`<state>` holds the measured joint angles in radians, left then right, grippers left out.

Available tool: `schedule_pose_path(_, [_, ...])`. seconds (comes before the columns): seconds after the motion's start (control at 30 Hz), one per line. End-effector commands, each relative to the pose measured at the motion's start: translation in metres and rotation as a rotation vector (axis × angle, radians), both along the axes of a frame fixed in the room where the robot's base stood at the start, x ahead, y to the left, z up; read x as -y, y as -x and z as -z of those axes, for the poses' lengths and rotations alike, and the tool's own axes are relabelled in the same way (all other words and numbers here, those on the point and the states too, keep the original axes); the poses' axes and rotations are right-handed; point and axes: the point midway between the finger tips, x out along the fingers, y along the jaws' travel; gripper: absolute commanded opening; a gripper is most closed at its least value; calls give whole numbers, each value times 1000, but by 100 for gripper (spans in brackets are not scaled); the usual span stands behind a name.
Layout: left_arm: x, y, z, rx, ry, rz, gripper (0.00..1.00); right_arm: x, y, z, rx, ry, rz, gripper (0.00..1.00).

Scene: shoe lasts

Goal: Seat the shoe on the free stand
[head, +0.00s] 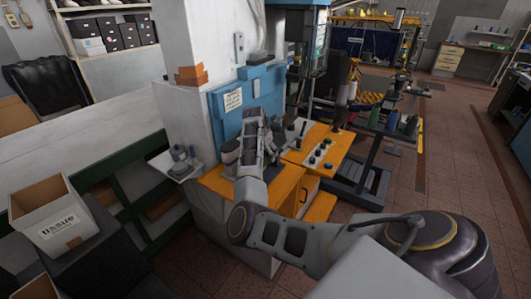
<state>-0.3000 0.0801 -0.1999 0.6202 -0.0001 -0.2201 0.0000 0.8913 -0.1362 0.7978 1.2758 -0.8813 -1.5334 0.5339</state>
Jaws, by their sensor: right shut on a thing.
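My right arm reaches from the lower right to the workstation with the orange top. My right gripper (254,126) is at its end, above the orange top and in front of the blue machine, shut on the shoe, which is mostly hidden behind the gripper. Small dark and grey shapes (231,152) show just left of the gripper, and more dark shapes (284,131) stand to its right. I cannot tell which of these are stands, nor whether the shoe touches one. My left gripper is not in view.
The orange worktop (226,185) has a button panel (322,150) to the right. A white column (185,115) stands behind on the left. A small white shelf (174,166) holds grey items. The tiled floor at right is open.

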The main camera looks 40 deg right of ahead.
Motion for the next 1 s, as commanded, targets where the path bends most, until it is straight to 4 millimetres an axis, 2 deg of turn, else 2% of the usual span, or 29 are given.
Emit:
schedule_pose_path(0.93, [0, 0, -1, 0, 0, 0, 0, 1, -1, 0, 3, 3, 0, 15])
schedule_pose_path(0.97, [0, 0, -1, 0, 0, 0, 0, 1, -1, 0, 3, 2, 0, 70])
schedule_pose_path(1.0, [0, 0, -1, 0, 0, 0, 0, 1, -1, 0, 3, 2, 0, 75])
